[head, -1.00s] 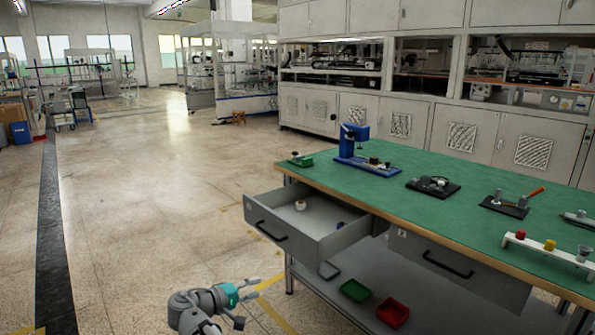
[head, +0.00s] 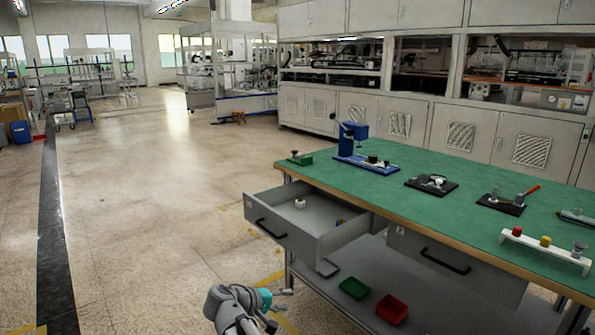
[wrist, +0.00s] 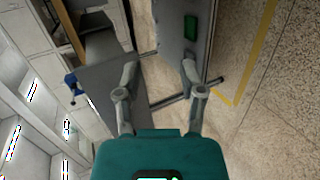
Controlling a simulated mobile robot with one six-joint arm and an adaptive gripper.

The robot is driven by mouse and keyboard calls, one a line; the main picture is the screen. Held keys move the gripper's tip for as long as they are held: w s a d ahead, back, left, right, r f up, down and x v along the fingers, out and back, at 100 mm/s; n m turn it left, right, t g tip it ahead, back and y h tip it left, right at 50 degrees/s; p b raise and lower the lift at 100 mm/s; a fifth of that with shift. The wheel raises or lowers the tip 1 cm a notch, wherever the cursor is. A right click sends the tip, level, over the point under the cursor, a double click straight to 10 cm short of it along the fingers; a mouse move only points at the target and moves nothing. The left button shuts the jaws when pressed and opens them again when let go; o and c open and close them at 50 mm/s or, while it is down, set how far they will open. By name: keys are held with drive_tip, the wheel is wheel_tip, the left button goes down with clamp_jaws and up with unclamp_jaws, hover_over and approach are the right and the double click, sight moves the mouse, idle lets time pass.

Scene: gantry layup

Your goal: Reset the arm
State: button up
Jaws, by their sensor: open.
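My gripper (head: 283,301) is at the bottom of the head view, in front of the workbench and below the open drawer. It is open and empty. In the wrist view my gripper (wrist: 158,70) shows two spread grey fingers with nothing between them. The wrist view is turned on its side, with the grey lower shelf and the floor beyond the fingers. My gripper appears apart from the bench.
The green-topped workbench (head: 375,200) stands at right. Its left drawer (head: 277,238) is pulled out, with small items inside. A green bin (head: 354,288) and a red bin (head: 392,309) sit on the lower shelf. Open floor (head: 150,210) lies to the left.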

drive_tip(key=s+d+f+m+g+y, duration=0.2)
drive_tip(key=s+d+f+y, duration=0.2)
drive_tip(key=d, duration=0.3)
drive_tip(key=s+d+f+m+g+y, duration=0.2)
drive_tip(key=s+d+f+g+y, duration=0.15)
drive_tip(key=d, duration=0.35)
drive_tip(key=s+d+f+m+g+y, duration=0.2)
drive_tip(key=s+d+f+m+y, duration=0.15)
drive_tip(key=d, duration=0.35)
wheel_tip(320, 180, up, 36)
drive_tip(key=p, duration=3.5)
drive_tip(key=shift+s+n+p, duration=0.15)
drive_tip(key=shift+n+p, duration=0.15)
drive_tip(key=shift+n, duration=0.15)
drive_tip(key=shift+t, duration=0.25)
